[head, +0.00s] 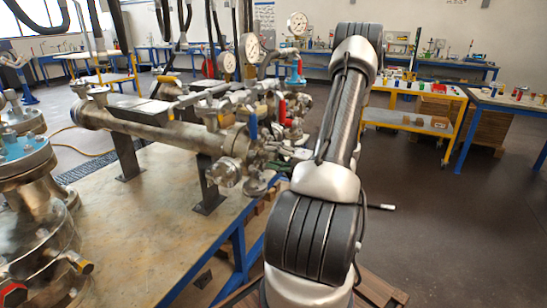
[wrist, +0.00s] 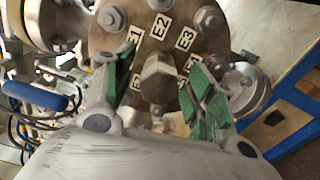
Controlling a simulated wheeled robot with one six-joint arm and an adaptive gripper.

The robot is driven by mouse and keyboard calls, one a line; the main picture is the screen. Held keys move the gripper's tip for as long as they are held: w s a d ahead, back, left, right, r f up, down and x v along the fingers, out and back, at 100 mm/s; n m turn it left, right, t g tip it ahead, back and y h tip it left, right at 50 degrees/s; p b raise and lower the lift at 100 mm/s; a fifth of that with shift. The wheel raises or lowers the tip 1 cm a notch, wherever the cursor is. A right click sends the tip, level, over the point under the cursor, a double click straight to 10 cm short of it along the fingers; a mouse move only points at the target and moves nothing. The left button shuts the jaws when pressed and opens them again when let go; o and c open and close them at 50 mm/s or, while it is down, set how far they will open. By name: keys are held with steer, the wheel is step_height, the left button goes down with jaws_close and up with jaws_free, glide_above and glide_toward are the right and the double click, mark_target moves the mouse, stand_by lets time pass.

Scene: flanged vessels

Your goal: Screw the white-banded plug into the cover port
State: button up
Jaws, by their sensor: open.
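In the wrist view, my gripper (wrist: 163,88) is open, with a green-padded finger on each side of a metal hex-headed plug (wrist: 158,72). The plug head is at the middle of a brown round flange cover (wrist: 108,42), and I see a gap on each side of it. I cannot make out a white band on the plug, and how deep it sits is hidden. The cover carries bolts and white labels such as E1, E2 and E3. In the head view, my gripper (head: 288,152) is small and partly hidden by my arm, near the pipe's flanged end.
Near the cover are a blue-handled valve (wrist: 58,97) and a side flange (wrist: 245,90). The horizontal pipe vessel (head: 160,128) stands on a blue-framed bench (head: 150,230). A large flanged vessel (head: 35,200) is at the left. Open floor (head: 450,220) lies to the right.

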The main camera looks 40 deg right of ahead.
steer(key=v, duration=1.2)
